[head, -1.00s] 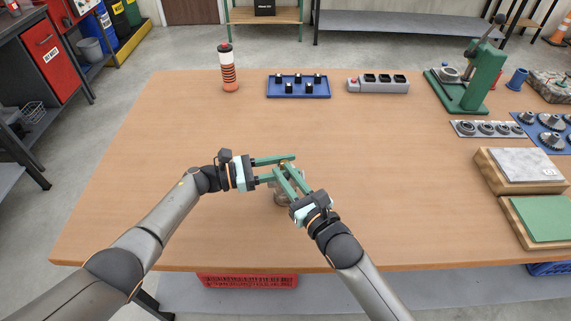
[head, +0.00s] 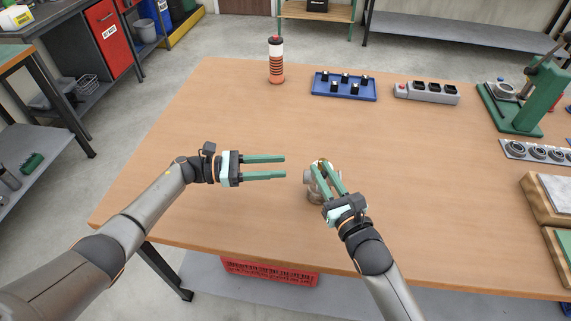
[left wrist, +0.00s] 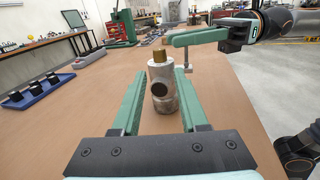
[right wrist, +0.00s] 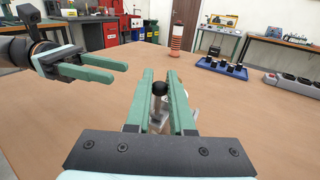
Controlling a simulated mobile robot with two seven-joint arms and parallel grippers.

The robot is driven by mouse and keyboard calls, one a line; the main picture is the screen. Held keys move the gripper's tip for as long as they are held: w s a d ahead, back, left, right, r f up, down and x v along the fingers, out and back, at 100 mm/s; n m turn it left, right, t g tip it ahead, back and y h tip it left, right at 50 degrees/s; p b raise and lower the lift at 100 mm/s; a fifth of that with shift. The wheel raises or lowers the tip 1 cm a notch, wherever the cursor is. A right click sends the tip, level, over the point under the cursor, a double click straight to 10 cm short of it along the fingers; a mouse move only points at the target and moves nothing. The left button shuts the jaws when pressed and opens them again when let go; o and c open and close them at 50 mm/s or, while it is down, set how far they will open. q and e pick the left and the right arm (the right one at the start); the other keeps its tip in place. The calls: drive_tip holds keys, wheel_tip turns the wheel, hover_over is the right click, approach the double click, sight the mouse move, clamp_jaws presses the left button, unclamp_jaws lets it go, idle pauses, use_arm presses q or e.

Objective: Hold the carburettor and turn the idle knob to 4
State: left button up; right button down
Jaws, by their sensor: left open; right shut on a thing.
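The carburettor (head: 314,196) is a grey metal body with a brass top, upright near the front of the table. The brass top (left wrist: 159,55) and a dark round bore show in the left wrist view. I cannot read any knob marking.
A striped bottle-like post (head: 276,62), a blue tray with black knobs (head: 343,97) and a grey box with a red button (head: 426,97) stand at the back. A green press (head: 515,112) stands at the right. The table left of the carburettor is clear.

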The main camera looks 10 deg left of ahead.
sight(319, 165)
idle(0.3)
use_arm(q)
drive_tip(key=shift+s+d+n+t+y, duration=1.2)
drive_tip(key=shift+s+n+t, duration=1)
drive_tip(key=shift+t, duration=0.9)
drive_tip(key=x, duration=1.1)
drive_tip(key=shift+w+d+f, duration=0.1)
drive_tip(key=shift+w, duration=0.4)
drive_tip(key=shift+c, duration=0.2)
clamp_jaws()
